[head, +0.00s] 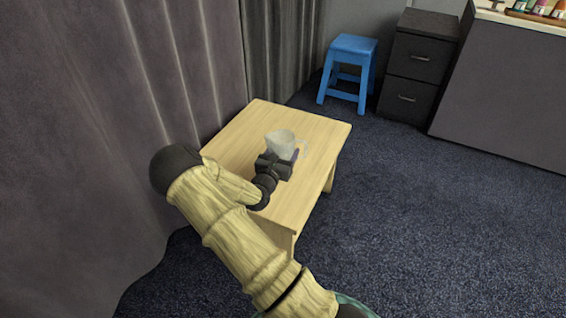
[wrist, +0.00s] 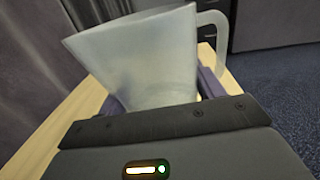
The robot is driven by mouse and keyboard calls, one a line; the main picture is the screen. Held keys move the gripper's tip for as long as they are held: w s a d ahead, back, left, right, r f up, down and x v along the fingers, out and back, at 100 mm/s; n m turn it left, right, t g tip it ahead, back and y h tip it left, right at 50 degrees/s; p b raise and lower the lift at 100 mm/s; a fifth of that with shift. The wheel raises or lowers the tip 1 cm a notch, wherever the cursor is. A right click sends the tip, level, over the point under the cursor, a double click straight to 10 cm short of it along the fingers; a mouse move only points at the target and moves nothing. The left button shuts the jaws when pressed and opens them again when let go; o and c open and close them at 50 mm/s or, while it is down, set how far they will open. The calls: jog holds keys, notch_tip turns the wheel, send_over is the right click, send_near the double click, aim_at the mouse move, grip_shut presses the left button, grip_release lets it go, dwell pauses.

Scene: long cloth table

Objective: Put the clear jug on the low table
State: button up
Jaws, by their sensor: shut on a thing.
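The clear jug (head: 281,143) is a translucent, whitish vessel with a handle. It is at my gripper (head: 274,167), over the middle of the low wooden table (head: 325,129). In the wrist view the jug (wrist: 150,60) fills the middle, slightly tilted in the picture, with its handle at the right. My gripper (wrist: 165,100) is shut on the jug's lower part. The jug's base is hidden behind the gripper, so I cannot tell whether it touches the tabletop. The low table (wrist: 60,125) shows on both sides of the jug.
Grey curtains (head: 120,110) hang close along the table's left side. A blue stool (head: 350,70) and a dark drawer cabinet (head: 417,65) stand behind. A long cloth-covered table (head: 505,85) is at the back right. The carpet right of the low table is clear.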

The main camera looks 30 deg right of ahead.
notch_tip(320, 180, down, 4)
jog(key=shift+f+b, duration=0.25)
jog(key=shift+b, duration=0.75)
jog(key=shift+d+r, duration=0.1)
jog(key=o, duration=1.2)
